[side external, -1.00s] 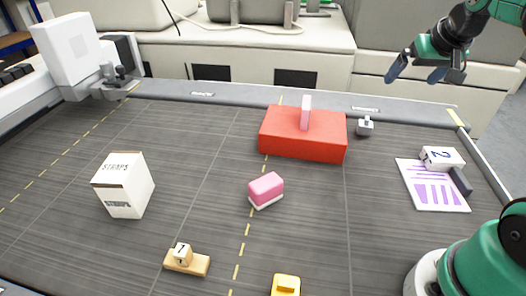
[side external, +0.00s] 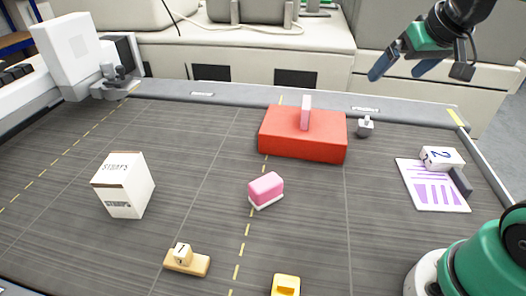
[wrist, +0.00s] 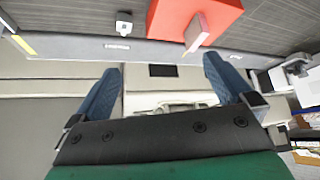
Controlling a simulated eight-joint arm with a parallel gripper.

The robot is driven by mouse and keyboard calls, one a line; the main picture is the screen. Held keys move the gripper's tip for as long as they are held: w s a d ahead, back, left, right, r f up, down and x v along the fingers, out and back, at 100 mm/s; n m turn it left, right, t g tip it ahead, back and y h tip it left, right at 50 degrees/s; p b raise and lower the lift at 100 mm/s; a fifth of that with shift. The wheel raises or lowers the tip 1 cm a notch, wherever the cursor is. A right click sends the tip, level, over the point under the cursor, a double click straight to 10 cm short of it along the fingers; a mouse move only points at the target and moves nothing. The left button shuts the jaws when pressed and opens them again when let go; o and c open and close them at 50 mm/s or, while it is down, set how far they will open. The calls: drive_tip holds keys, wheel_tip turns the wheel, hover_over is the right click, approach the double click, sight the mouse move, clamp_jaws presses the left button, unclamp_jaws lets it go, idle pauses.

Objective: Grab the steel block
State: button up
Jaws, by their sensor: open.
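A small pale grey metallic piece (side external: 365,126) with a knob sits at the back of the grey table, right of a red block. It also shows near the top of the wrist view (wrist: 123,24). A dark grey bar (side external: 461,181) lies beside a white block marked 2 at the right. I cannot tell for sure which of the two is the steel block. My gripper (side external: 420,71) is open and empty, high at the upper right beyond the table's back edge. Its blue fingers are spread in the wrist view (wrist: 162,65), with nothing between them.
The red block (side external: 302,142) carries an upright pink piece (side external: 306,112). A pink-and-white block (side external: 266,189), a STRAPS box (side external: 124,187), a wooden piece with a marked cube (side external: 186,259) and a yellow block (side external: 286,285) stand apart. A purple-printed sheet (side external: 432,197) lies at right.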

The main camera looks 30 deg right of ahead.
drive_tip(key=a+f+n, duration=0.1)
drive_tip(key=a+f, duration=0.2)
drive_tip(key=a+f+n+y, duration=0.1)
drive_tip(key=a+f, duration=0.2)
drive_tip(key=w+a+f+n+y, duration=0.1)
drive_tip(key=a+f, duration=0.1)
drive_tip(key=f, duration=0.1)
drive_tip(key=shift+a+n+t, duration=0.4)
drive_tip(key=c, duration=0.3)
drive_tip(key=shift+a+f, duration=0.2)
drive_tip(key=shift+c, duration=0.8)
drive_tip(key=shift+d, duration=0.1)
